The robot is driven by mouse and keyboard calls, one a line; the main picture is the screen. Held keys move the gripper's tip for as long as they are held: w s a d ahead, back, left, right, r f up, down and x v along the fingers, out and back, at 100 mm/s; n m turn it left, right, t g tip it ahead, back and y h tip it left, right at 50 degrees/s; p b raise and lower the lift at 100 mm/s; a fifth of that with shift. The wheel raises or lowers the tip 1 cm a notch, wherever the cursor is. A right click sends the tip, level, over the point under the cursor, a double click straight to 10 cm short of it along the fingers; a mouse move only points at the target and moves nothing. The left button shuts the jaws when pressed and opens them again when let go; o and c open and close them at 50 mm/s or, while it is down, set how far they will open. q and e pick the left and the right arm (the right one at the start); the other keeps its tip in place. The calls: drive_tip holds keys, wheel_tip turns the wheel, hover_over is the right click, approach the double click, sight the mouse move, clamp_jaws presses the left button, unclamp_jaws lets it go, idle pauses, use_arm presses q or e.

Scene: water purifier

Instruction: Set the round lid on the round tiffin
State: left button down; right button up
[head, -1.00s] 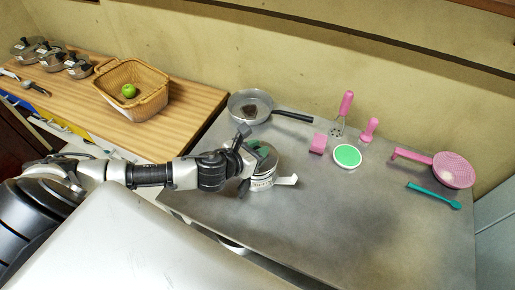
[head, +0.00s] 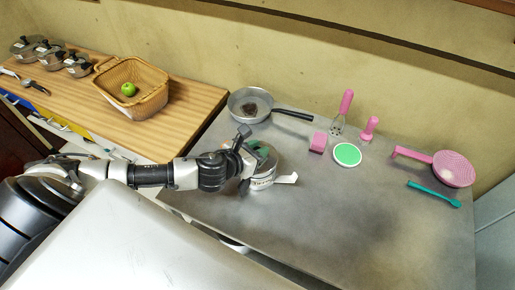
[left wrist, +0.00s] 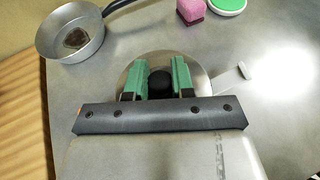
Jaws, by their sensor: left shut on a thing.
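My left gripper (left wrist: 160,79) has its green fingers on either side of a black knob on the round metal lid (left wrist: 127,75); it is shut on this knob. In the head view the same gripper (head: 258,155) is over the round metal tiffin (head: 262,183), which stands near the left part of the grey counter. A flat handle (head: 287,179) sticks out to the tiffin's right. The lid hides the tiffin's mouth in the wrist view. I cannot tell whether the lid's rim touches the tiffin. My right gripper is not in view.
A pan (head: 249,106) stands behind the gripper. A pink block (head: 318,142), a green-topped round dish (head: 347,155), pink utensils, a pink strainer (head: 453,169) and a teal spoon (head: 433,195) lie further right. The front right of the counter (head: 370,235) is clear.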

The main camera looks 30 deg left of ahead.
use_arm(q)
drive_tip(key=shift+f, duration=0.25)
drive_tip(key=c, duration=1.2)
unclamp_jaws()
drive_tip(key=shift+c, duration=0.2)
drive_tip(key=shift+s+r, duration=0.1)
drive_tip(key=shift+p+v, duration=0.45)
drive_tip(key=shift+v, duration=0.9)
drive_tip(key=shift+p+v, duration=0.3)
drive_tip(key=shift+v, duration=1)
drive_tip(key=v, duration=0.5)
drive_tip(key=shift+s+a+r+p, duration=0.1)
drive_tip(key=shift+s+a+p, duration=0.1)
drive_tip(key=shift+p, duration=0.2)
